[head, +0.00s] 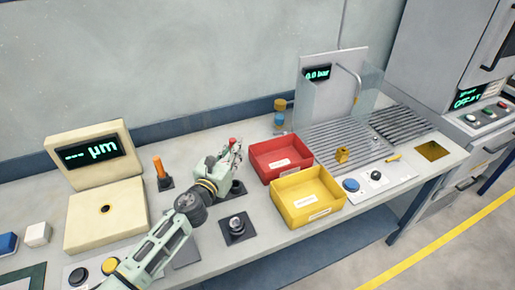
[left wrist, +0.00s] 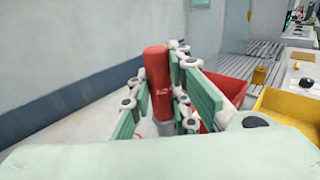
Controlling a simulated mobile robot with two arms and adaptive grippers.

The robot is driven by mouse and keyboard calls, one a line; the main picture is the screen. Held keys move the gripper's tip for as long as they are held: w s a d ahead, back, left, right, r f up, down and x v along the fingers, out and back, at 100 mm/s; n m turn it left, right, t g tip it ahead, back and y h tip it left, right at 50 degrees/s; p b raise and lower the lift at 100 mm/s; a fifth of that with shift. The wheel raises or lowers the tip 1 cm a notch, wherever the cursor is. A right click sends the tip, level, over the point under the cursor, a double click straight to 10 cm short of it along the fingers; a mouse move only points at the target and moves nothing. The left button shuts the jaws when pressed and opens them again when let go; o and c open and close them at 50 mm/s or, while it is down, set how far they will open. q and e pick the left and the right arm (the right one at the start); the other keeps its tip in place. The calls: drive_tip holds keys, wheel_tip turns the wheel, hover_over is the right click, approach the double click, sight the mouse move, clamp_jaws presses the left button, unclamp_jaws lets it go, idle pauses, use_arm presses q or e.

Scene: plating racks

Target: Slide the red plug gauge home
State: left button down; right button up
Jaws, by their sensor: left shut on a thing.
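The red plug gauge (head: 232,140) shows as a small red top between the fingers of my left gripper (head: 232,155). In the left wrist view its red handle (left wrist: 157,75) stands roughly upright between the green finger pads, with pale lettering on it. My left gripper (left wrist: 160,105) is shut on this handle. A black holder (head: 239,187) is just below and beside the gripper, partly hidden by it. The gauge's lower end is hidden in the head view, so I cannot tell whether it is in a bore. My right gripper is not in view.
An orange gauge (head: 159,167) stands in a black base left of my arm. A second black block with a metal ring (head: 237,226) sits nearer. Red (head: 259,160) and yellow (head: 286,211) bins stand to the right. A cream gauge display (head: 92,181) is at left.

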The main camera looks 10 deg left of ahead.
use_arm(q)
drive_tip(key=shift+a, duration=0.15)
idle(0.3)
wheel_tip(320, 180, down, 8)
drive_tip(key=b, duration=0.8)
drive_tip(key=shift+f, duration=0.2)
drive_tip(key=shift+f+b, duration=1.75)
drive_tip(key=shift+b, duration=0.25)
idle(0.3)
drive_tip(key=c, duration=1.6)
unclamp_jaws()
drive_tip(key=shift+o, duration=0.2)
drive_tip(key=shift+s, duration=0.15)
